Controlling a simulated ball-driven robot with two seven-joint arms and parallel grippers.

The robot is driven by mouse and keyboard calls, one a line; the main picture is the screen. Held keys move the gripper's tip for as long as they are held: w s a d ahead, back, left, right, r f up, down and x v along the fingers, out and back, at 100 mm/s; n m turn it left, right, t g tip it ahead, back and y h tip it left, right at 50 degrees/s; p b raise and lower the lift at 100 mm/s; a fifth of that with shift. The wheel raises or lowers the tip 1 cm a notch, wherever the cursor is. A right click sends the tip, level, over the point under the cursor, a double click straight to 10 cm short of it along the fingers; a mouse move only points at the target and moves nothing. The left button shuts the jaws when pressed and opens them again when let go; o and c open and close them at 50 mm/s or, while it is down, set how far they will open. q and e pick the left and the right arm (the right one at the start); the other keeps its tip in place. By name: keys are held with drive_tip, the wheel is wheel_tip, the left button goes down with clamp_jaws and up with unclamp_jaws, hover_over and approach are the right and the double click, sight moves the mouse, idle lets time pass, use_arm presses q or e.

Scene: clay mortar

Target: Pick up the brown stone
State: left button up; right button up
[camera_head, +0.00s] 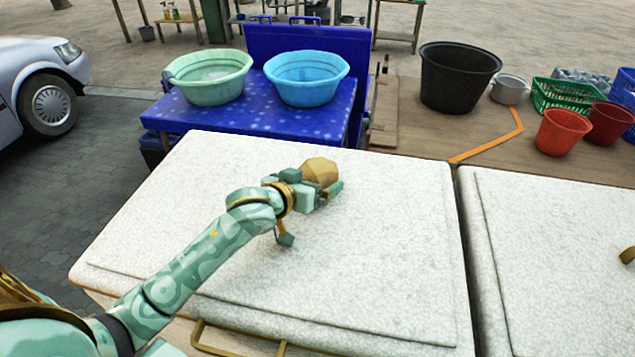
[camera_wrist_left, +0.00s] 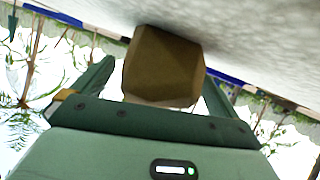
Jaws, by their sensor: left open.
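The brown stone (camera_head: 321,170) is a rounded, faceted tan block on the white speckled slab (camera_head: 380,255), toward its far edge. My left gripper (camera_head: 322,189) is at the stone, low over the slab, with its jaws open. In the left wrist view the stone (camera_wrist_left: 163,66) sits between the two spread fingers of my left gripper (camera_wrist_left: 158,88), and a gap shows beside the left finger. Whether either finger touches it I cannot tell. The stone's near lower part is hidden by the gripper in the head view. My right gripper is not in view.
Behind the slab stand a green basin (camera_head: 209,78) and a blue basin (camera_head: 306,78) on a blue table. A black bucket (camera_head: 457,76), a metal pot (camera_head: 509,89) and red buckets (camera_head: 564,131) stand back right. A second white slab (camera_head: 560,260) adjoins on the right. Most of the slab is clear.

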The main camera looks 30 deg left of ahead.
use_arm(q)
drive_tip(key=shift+c, duration=0.7)
drive_tip(key=c, duration=1.5)
drive_tip(key=shift+w+r, duration=0.1)
drive_tip(key=shift+r, duration=0.05)
drive_tip(key=shift+c, duration=1.3)
